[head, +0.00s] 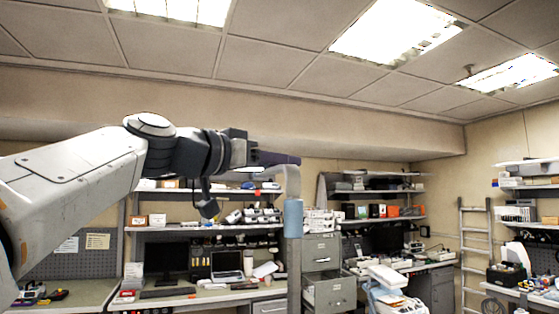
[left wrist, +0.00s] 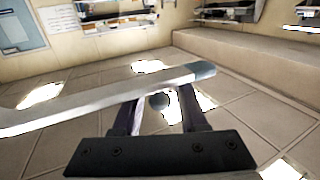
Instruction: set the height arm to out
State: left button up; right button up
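A pale grey curved arm with a blue sleeve (head: 293,218), which I take to be the height arm, stands on a grey upright post in the middle of the head view. My left gripper (head: 280,158) is at the top of its bend, with dark purple fingers; contact is unclear. In the left wrist view a long pale bar with a blue-grey end (left wrist: 100,99) crosses in front of the fingertips of my left gripper (left wrist: 160,95). The two fingers stand apart, and the bar runs across both rather than between them. Their tips are partly hidden. My right gripper is not in view.
Behind stand workbenches with a laptop (head: 227,264), a monitor (head: 166,258) and shelves of devices. A grey filing cabinet (head: 322,252) has an open drawer. A ladder (head: 475,240) leans at the right wall. The air around my left gripper looks clear.

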pick_arm(q)
grip_shut()
jog(key=shift+r, duration=0.1)
dwell(1.1)
